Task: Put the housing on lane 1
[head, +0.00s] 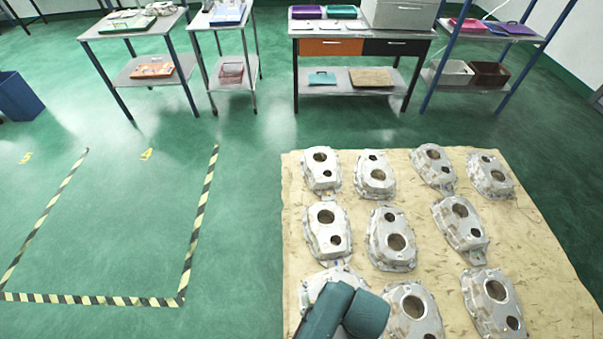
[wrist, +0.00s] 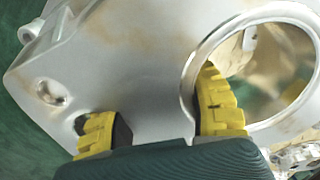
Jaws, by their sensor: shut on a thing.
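The held housing (wrist: 150,60) is a silvery-grey aluminium casting that fills most of the wrist view. My gripper (wrist: 160,122) has yellow ridged fingertips closed on it. The right fingertip reaches into the large round opening, and the left one sits at a smaller dark opening, with a strip of metal between them. In the head view my teal wrist covers much of a housing (head: 316,287) at the near left of the pallet; the fingertips are hidden there. I cannot tell how far it is lifted. Lane 1 is not identifiable in view.
Several other housings (head: 391,240) stand in rows on the tan pallet (head: 540,270). Left of it, black-and-yellow tape (head: 90,300) bounds a clear floor area, with yellow floor marks 4 (head: 146,154) and 5 (head: 25,157). Tables (head: 330,30) stand at the back.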

